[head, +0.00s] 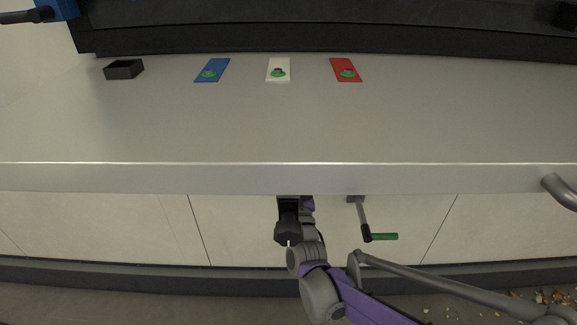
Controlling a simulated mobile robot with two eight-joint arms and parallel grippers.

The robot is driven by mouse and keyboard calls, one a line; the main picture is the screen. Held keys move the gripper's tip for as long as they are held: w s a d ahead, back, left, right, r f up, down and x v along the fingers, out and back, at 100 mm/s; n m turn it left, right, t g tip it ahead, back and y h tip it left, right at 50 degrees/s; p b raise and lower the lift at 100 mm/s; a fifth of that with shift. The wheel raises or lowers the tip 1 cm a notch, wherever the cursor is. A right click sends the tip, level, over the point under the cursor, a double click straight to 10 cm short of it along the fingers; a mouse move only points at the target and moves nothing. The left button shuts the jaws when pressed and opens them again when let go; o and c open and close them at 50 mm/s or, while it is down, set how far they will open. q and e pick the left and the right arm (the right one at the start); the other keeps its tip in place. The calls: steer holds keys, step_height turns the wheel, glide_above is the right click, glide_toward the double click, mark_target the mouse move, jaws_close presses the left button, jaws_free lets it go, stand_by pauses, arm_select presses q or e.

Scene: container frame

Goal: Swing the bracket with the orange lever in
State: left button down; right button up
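No orange lever shows in the head view, and I cannot make out a bracket that carries one. At the top left corner a blue part (62,9) with a dark rod is cut off by the picture edge. My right gripper (289,205), dark, is at the end of the purple and grey arm coming from the lower right. It is just below the front edge of the grey counter; its fingers are too unclear to tell whether they are open. My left gripper is out of view.
The counter (220,125) has a wide clear surface. Blue (218,65), white (279,64) and red (340,65) plates with green pieces lie at its back, beside a black box (124,69). A green-handled crank (383,237) hangs below; a grey bar (560,190) is right.

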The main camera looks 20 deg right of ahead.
steer(key=shift+w, duration=0.1)
jaws_close()
stand_by(0.3)
stand_by(1.1)
